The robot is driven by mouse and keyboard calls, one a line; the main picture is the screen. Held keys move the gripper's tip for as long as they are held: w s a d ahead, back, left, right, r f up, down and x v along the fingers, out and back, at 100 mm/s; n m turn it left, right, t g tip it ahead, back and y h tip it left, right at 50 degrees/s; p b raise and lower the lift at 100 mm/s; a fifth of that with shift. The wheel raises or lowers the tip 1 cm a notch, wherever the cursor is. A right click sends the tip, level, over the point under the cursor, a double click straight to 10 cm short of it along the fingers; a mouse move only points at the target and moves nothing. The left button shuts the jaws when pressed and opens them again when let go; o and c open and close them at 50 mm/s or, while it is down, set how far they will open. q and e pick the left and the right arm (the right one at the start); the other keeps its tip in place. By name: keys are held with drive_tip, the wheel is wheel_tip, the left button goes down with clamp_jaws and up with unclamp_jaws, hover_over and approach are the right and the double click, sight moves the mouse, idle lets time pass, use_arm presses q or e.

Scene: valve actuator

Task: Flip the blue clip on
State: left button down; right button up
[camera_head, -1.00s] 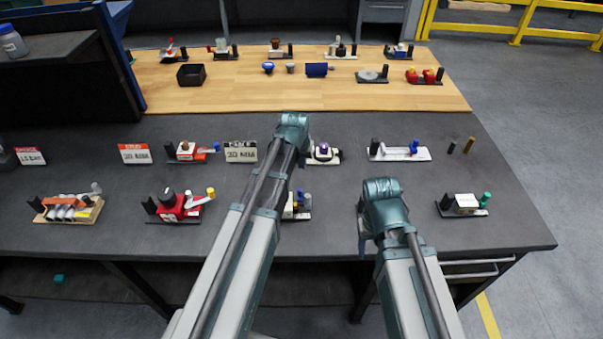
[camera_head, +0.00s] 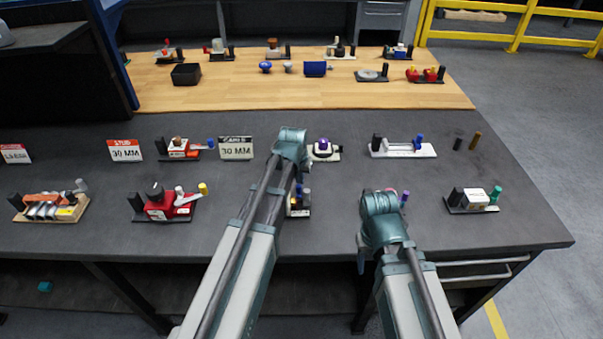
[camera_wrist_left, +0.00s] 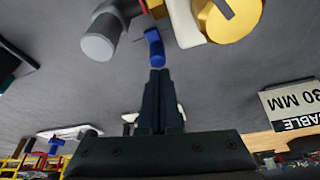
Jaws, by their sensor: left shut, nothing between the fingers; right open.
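The blue clip (camera_wrist_left: 154,47) is a small upright tab near the top middle of the left wrist view. It stands beside a white-based fixture with a gold round knob (camera_wrist_left: 230,15) and a grey cylinder (camera_wrist_left: 100,38). My left gripper (camera_wrist_left: 158,75) is shut and empty, its tips just below the clip in the picture; I cannot tell whether they touch. In the head view my left gripper (camera_head: 290,142) hides its own fingers, and part of a fixture with a blue piece (camera_head: 299,191) shows beside its arm. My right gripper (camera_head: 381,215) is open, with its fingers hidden.
Other small fixtures stand on the dark table, including a red one (camera_head: 168,205), a white one with a blue peg (camera_head: 402,148) and one with a green peg (camera_head: 472,200). A 30 MM sign (camera_head: 236,148) stands left of my left gripper. Bare tabletop (camera_head: 330,235) lies between my arms.

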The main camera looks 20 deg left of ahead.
use_arm(q)
drive_tip(key=shift+s, duration=0.35)
drive_tip(key=shift+s+d, duration=0.2)
drive_tip(key=shift+s, duration=0.3)
drive_tip(key=shift+s+d, duration=0.15)
drive_tip(key=shift+s, duration=0.3)
drive_tip(key=shift+w, duration=0.2)
drive_tip(key=shift+w+a, duration=0.1)
drive_tip(key=shift+w, duration=0.5)
drive_tip(key=w, duration=0.2)
drive_tip(key=shift+w, duration=0.35)
drive_tip(key=p+v, duration=0.9)
drive_tip(key=v, duration=0.1)
drive_tip(key=shift+s+f, duration=0.1)
